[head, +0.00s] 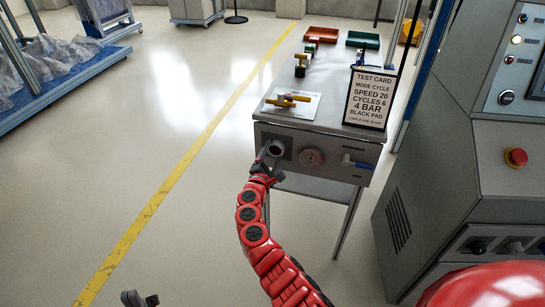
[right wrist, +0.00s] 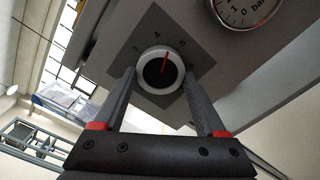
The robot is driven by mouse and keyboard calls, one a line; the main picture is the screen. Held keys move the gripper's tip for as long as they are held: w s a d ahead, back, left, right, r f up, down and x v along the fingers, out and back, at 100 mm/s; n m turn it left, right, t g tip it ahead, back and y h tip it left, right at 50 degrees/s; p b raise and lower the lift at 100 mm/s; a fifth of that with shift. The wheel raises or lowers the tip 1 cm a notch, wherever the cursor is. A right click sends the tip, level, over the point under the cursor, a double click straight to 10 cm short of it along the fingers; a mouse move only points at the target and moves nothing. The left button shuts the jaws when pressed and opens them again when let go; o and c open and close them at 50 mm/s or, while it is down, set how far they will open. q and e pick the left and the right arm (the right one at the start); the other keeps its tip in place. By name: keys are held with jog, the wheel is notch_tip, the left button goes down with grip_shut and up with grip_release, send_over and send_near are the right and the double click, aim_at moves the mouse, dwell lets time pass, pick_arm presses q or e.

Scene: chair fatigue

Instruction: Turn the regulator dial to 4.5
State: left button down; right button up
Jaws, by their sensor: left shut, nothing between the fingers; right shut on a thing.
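The regulator dial (right wrist: 161,70) has a pale ring, a black face and a red pointer. It sits on a dark square plate (right wrist: 152,28) with numbers; the pointer stands between 4 and 5, roughly midway. My right gripper (right wrist: 160,76) has one finger on each side of the dial and is shut on it. In the head view this gripper (head: 268,160) is at the left of the bench's front panel, where the dial (head: 276,148) is partly covered. My left gripper (head: 140,299) is shut and empty at the bottom edge, away from the bench.
A round gauge (head: 311,157) is right of the dial; it also shows in the right wrist view (right wrist: 238,10). A blue-handled valve (head: 356,163) is further right. The test card (head: 368,98) stands on the bench top. A grey machine cabinet (head: 440,170) stands at right.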

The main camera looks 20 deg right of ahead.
dwell(0.4)
jog(key=o, duration=1.3)
jog(key=p+v, duration=0.2)
jog(key=v, duration=1.5)
jog(key=shift+s+a, duration=0.2)
